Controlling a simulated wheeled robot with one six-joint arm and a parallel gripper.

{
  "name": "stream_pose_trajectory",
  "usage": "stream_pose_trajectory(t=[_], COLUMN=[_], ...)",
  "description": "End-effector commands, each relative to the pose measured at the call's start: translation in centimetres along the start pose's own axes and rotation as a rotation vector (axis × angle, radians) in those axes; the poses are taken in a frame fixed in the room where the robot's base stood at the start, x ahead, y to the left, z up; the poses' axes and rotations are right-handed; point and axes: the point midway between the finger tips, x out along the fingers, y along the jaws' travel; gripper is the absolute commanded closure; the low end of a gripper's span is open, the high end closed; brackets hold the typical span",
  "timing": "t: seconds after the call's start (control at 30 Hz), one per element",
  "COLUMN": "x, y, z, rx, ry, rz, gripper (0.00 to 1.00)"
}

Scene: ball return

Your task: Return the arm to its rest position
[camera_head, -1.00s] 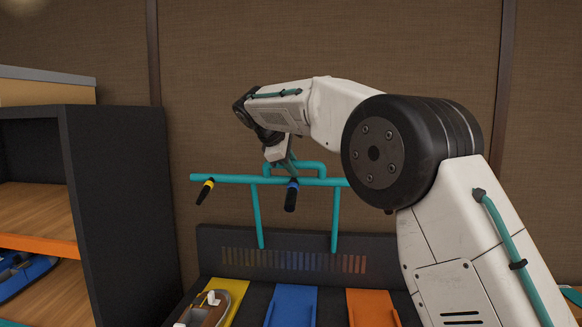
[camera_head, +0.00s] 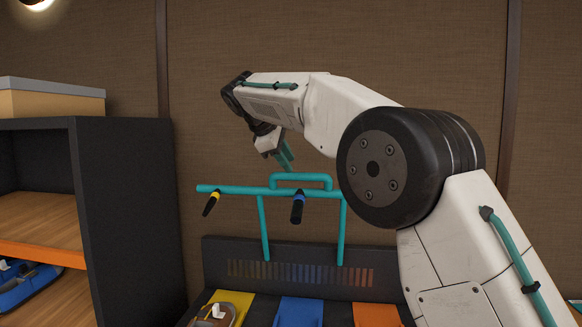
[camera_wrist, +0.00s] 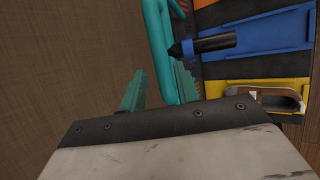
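My gripper (camera_head: 285,155) has teal fingers and hangs just above the teal rack (camera_head: 262,192) in the head view. In the wrist view its two fingers (camera_wrist: 160,85) stand apart with nothing held between them. The white arm bends from the lower right up over the rack. A black peg with a blue band (camera_head: 297,208) and one with a yellow band (camera_head: 211,204) hang on the rack's bar. In the wrist view the blue-banded peg (camera_wrist: 208,44) lies just beyond the fingers, and the rack's tube (camera_wrist: 160,45) passes close by the fingers.
A dark shelf (camera_head: 125,220) stands at left, holding a blue item (camera_head: 25,285). A brown wall is behind.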

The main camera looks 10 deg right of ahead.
Motion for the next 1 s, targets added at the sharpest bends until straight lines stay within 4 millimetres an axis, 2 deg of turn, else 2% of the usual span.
stream_pose_trajectory(t=[0.27,0.37,0.47,0.57,0.7,0.77,0.87,1.0], x=[-0.1,-0.1,-0.2,-0.2,0.0,0.1,0.5,1.3], y=[0.0,-0.2,-0.9,-2.8,-7.3,-9.6,-14.1,-21.3], z=[0.0,0.8,3.4,7.3,13.4,15.8,19.6,24.0], rx=[0.000,0.014,0.058,0.135,0.272,0.334,0.441,0.599], ry=[0.000,0.004,0.015,0.031,0.055,0.064,0.074,0.080], rz=[0.000,-0.009,-0.036,-0.086,-0.175,-0.213,-0.279,-0.372], gripper=[0.69,0.69,0.69,0.69,0.69,0.69,0.69,0.69])
